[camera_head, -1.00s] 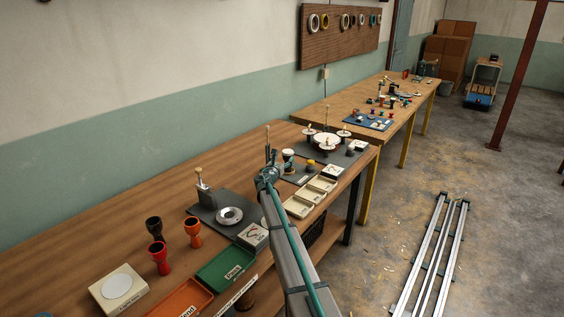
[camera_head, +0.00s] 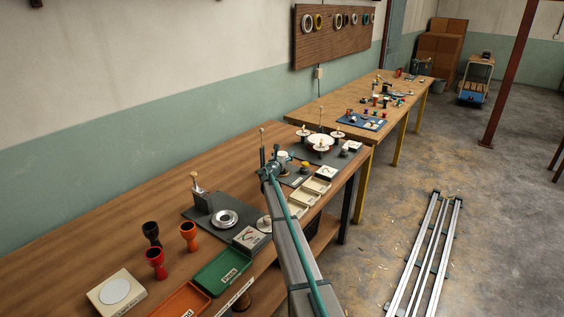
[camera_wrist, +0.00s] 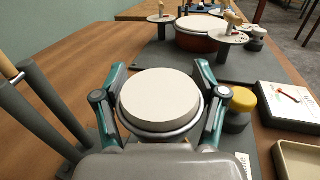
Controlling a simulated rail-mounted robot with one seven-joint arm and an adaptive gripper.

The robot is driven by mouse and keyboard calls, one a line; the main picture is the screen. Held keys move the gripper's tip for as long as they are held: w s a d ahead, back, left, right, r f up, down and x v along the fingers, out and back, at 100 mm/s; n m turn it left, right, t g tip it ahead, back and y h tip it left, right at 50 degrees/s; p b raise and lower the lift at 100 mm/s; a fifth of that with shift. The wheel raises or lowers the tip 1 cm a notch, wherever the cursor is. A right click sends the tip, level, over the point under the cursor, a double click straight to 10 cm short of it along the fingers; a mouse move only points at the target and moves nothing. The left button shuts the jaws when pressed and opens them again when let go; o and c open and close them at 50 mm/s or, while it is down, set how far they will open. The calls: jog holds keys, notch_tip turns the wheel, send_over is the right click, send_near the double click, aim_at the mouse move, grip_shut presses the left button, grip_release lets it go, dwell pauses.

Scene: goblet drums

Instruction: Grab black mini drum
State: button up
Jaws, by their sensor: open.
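A small drum with a cream head and silver rim (camera_wrist: 160,101) stands between the fingers of my gripper (camera_wrist: 160,108) in the wrist view. My gripper is open, with one finger on each side of the head. I cannot tell whether either finger touches it. The drum's body is mostly hidden, so its colour is unclear. In the head view, its pale top (camera_head: 282,155) shows just beyond my gripper (camera_head: 271,168). A black goblet-shaped shell (camera_head: 151,234) stands upright on the bench at the left, far from my gripper, beside a red one (camera_head: 156,264) and an orange one (camera_head: 188,237).
Dark upright posts (camera_wrist: 52,108) stand close at the left in the wrist view. A yellow-topped jar (camera_wrist: 241,108) is close at the right. A white gauge box (camera_wrist: 293,105) and cream trays (camera_head: 303,198) lie further right. A larger red-brown drum (camera_wrist: 197,34) is beyond.

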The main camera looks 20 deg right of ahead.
jog(key=c, duration=1.1)
jog(key=shift+c, duration=0.2)
